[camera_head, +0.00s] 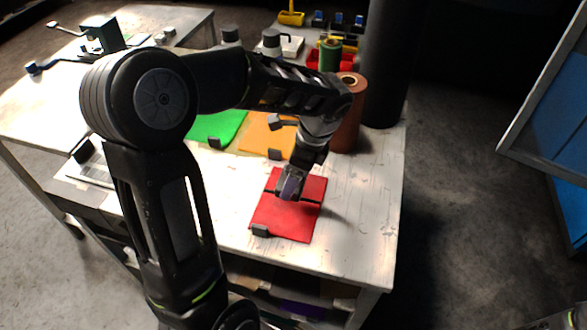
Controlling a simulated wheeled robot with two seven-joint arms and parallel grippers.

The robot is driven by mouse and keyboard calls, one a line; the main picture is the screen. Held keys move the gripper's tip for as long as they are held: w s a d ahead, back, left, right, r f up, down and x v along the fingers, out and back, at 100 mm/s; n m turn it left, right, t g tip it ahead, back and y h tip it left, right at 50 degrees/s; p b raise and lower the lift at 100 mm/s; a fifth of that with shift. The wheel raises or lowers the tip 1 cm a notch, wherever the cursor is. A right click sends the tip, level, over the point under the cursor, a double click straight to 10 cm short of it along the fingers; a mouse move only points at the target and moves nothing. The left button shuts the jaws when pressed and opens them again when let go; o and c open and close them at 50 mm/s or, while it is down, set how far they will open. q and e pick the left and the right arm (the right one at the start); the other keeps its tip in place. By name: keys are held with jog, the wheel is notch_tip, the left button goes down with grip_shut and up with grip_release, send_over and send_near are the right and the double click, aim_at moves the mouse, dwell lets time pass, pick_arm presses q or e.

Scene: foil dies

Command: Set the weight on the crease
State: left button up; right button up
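A red sheet (285,223) lies near the front right of the white table. A dark narrow strip (310,200) crosses its upper part; I cannot tell whether it is the crease or a separate bar. A small dark block (260,230) sits at the sheet's near left edge; I cannot tell whether it is the weight. My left gripper (289,192) points down over the strip, at or just above the sheet. Its fingertips are small and dark, so I cannot tell whether they hold anything.
Green (220,126) and orange (258,136) sheets lie behind, each with a dark block at its near edge. A brown cylinder (346,130) and a tall black column (385,70) stand at right. The table (355,225) is clear right of the red sheet.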

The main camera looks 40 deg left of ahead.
pick_arm(q)
jog(key=shift+r, duration=0.1)
jog(key=shift+f, duration=1.85)
jog(key=shift+f, duration=0.1)
jog(key=o, duration=2.1)
jog(key=shift+f, duration=0.1)
jog(key=v, duration=1.2)
